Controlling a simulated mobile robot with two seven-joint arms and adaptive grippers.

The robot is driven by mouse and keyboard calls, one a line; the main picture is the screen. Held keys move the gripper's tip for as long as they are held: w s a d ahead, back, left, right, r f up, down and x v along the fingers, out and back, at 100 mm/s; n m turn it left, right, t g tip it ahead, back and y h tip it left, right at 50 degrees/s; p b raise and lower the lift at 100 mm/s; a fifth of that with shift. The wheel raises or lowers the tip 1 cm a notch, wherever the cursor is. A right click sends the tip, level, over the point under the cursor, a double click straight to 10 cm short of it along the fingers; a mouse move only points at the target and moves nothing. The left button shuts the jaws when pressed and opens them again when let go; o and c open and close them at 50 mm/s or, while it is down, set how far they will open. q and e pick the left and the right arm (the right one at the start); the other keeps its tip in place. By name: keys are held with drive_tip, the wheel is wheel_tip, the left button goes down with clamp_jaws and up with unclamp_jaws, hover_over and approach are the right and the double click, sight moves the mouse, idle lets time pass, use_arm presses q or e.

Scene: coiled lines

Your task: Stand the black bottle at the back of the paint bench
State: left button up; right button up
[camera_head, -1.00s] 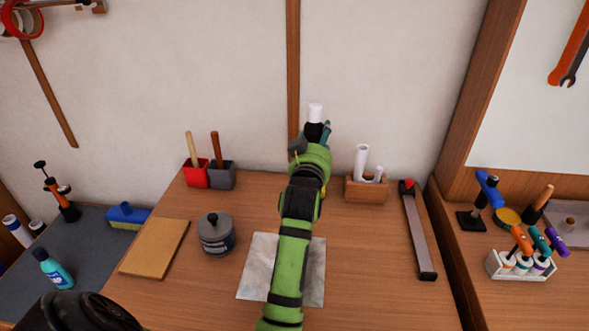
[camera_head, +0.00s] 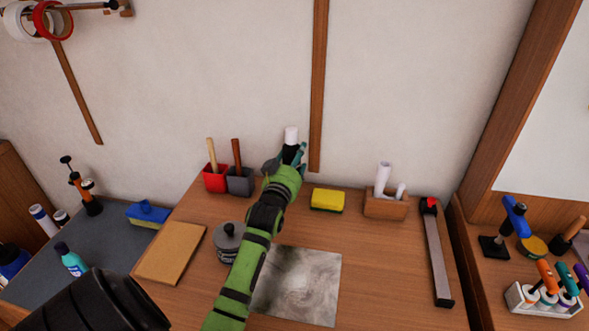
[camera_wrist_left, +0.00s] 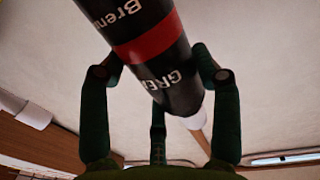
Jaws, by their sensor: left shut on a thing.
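The black bottle with a white cap (camera_head: 291,135) is in my left gripper (camera_head: 286,158), upright in the head view near the back edge of the paint bench (camera_head: 390,270). The gripper hides its lower part, so I cannot tell whether its base touches the bench. In the left wrist view the bottle (camera_wrist_left: 150,48) shows a red band and white lettering, between the fingers of the left gripper (camera_wrist_left: 160,80). It stands out just right of the grey holder in the head view. My right gripper is not in view.
Red (camera_head: 215,178) and grey (camera_head: 240,182) holders with handles stand left of the gripper. A yellow sponge (camera_head: 327,201) and a wooden block with white rolls (camera_head: 386,205) are to its right. A grey can (camera_head: 228,240), tan board (camera_head: 170,253) and metal sheet (camera_head: 300,285) lie nearer.

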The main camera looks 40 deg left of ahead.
use_arm(q)
wheel_tip(320, 180, down, 3)
drive_tip(key=shift+f, duration=0.45)
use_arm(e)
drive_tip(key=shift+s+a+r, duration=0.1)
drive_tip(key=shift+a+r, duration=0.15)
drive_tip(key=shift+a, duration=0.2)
use_arm(q)
drive_tip(key=shift+f, duration=0.1)
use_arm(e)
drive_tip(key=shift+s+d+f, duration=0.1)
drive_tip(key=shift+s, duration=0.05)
use_arm(q)
drive_tip(key=o, duration=1.3)
drive_tip(key=shift+f, duration=0.1)
drive_tip(key=shift+o, duration=0.2)
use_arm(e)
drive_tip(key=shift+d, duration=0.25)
